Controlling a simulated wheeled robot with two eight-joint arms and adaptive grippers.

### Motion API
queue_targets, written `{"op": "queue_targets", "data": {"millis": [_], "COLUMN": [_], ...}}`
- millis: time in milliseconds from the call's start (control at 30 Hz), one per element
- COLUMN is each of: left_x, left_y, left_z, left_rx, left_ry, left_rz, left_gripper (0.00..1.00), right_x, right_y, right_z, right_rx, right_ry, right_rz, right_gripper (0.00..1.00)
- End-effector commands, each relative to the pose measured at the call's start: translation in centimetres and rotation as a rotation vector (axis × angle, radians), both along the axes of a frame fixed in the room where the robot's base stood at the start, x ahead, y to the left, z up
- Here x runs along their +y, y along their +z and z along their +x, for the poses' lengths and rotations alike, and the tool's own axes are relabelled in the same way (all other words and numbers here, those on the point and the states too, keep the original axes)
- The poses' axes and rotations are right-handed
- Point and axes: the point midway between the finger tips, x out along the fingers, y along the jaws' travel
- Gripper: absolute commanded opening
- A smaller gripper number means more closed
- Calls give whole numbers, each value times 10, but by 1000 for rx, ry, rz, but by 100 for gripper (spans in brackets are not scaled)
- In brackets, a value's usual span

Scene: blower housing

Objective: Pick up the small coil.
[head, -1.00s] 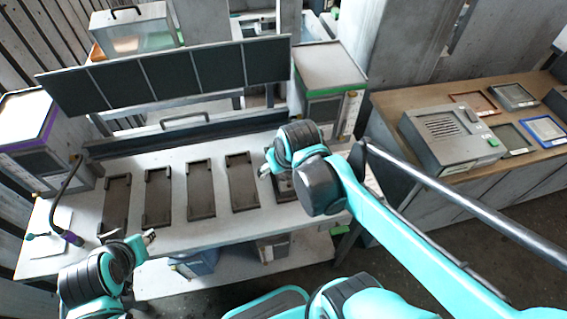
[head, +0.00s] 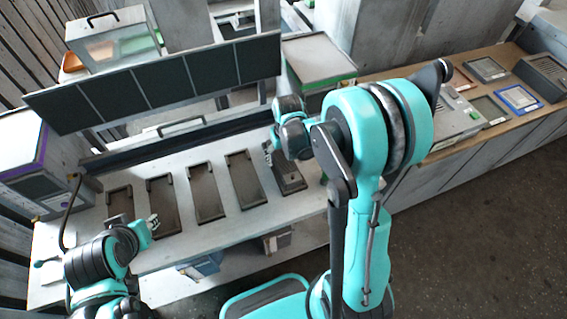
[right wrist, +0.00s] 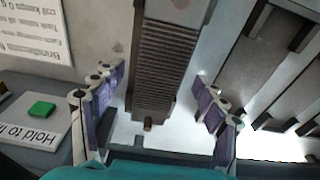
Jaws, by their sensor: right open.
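A long brown ribbed piece (right wrist: 160,70) that looks like the small coil lies between the fingers of my right gripper (right wrist: 160,105) in the right wrist view. A small peg sticks out of its near end. The fingers stand apart on both sides, with a visible gap to it. In the head view my right gripper (head: 268,150) is at the rightmost dark tray (head: 290,188) on the bench, and my arm partly hides that spot. My left gripper (head: 152,222) is over the bench's front left; its fingers are too small to judge.
Several dark trays (head: 205,192) stand in a row on the grey bench (head: 185,240). A panel of dark screens (head: 160,82) is behind them. In the right wrist view, a green button (right wrist: 41,109) and a printed sign (right wrist: 35,30) are at left. A wooden side table stands right.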

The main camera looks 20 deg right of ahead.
Motion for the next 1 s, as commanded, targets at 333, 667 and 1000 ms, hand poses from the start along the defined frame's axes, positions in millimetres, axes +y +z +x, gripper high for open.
{"op": "queue_targets", "data": {"millis": [333,667,1000], "left_x": [0,0,0], "left_y": [-9,-9,-8], "left_z": [0,0,0], "left_rx": [0,0,0], "left_ry": [0,0,0], "left_rz": [0,0,0], "left_gripper": [32,32,32], "right_x": [-1,-1,-1], "right_y": [-29,-28,-24], "right_z": [4,4,4], "right_rx": [-1,-1,-1], "right_ry": [0,0,0], "right_rz": [0,0,0], "right_gripper": [72,17,2]}}
